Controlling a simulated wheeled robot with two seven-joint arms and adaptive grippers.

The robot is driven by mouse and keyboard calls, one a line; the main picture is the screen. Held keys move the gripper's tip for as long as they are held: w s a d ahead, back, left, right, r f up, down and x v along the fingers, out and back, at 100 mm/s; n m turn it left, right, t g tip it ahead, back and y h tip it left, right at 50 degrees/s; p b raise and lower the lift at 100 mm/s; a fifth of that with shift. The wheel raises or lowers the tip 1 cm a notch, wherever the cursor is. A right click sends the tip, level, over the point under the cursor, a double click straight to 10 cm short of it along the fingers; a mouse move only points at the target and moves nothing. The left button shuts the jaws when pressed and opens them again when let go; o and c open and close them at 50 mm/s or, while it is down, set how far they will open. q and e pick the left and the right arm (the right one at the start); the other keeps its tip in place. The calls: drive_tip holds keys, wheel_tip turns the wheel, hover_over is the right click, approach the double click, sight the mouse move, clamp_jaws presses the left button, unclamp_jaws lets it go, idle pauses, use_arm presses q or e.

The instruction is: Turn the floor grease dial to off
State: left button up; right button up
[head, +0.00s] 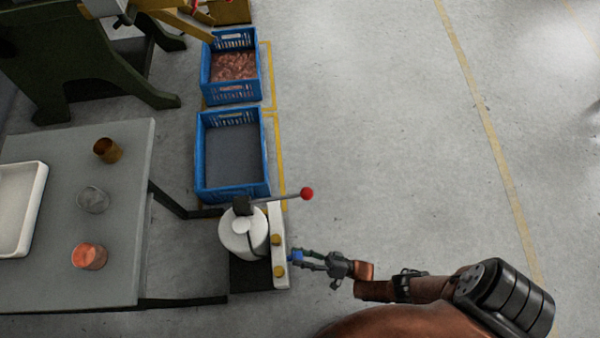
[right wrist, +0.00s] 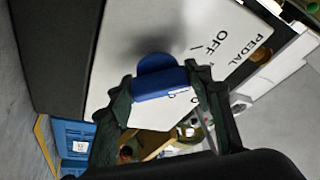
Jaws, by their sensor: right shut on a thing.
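The blue dial (head: 296,257) is on the side of a white panel (head: 278,225) by the grease pot (head: 240,232) on the floor. In the right wrist view the blue dial (right wrist: 158,82) sits between my finger pads, against a white plate (right wrist: 125,45) printed "OFF" with a short tick mark, and "PEDAL". My right gripper (head: 303,257) is shut on the dial, one finger on each side. A small white mark shows on the dial's near edge; I cannot tell which setting it points to. My left gripper is not in view.
A lever with a red ball (head: 307,193) sticks out above the panel. Blue crates (head: 200,155) stand behind the pot. A grey table (head: 125,200) with metal cups is at left. The floor (head: 390,130) to the right is clear.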

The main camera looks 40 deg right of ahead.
drive_tip(key=shift+s, duration=0.1)
drive_tip(key=o, duration=1.2)
drive_tip(key=shift+c, duration=0.2)
drive_tip(key=r+v, duration=0.3)
drive_tip(key=v, duration=1.1)
drive_tip(key=shift+s+d+f, duration=0.15)
drive_tip(key=shift+s+d, duration=0.25)
drive_tip(key=shift+s, duration=0.05)
